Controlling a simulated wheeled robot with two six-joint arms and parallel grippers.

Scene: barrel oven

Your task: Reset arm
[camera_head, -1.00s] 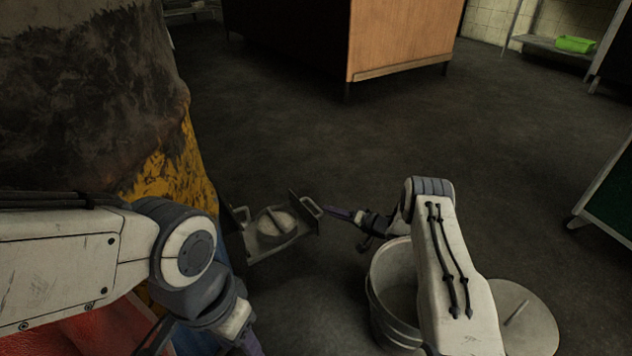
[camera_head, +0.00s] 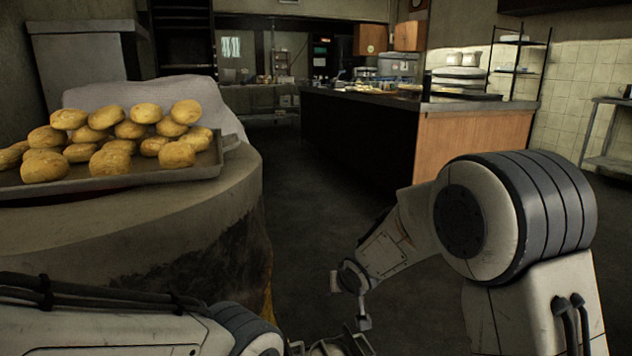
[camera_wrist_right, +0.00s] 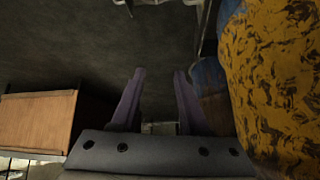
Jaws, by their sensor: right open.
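My right arm comes in from the right in the head view, its forearm bent down and to the left. In the right wrist view my right gripper (camera_wrist_right: 158,78) is open, with two purple fingers apart and nothing between them. It hangs above the dark floor beside the yellow-and-black worn barrel oven (camera_wrist_right: 285,85). In the head view the oven (camera_head: 215,220) stands at the left. My left arm shows only at the lower left edge; its gripper is out of view.
A metal tray (camera_head: 120,184) with several round buns (camera_head: 110,160) lies on the oven top. A wood-sided counter (camera_head: 470,145) stands beyond my right arm. Dark open floor (camera_head: 315,210) lies between oven and counter.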

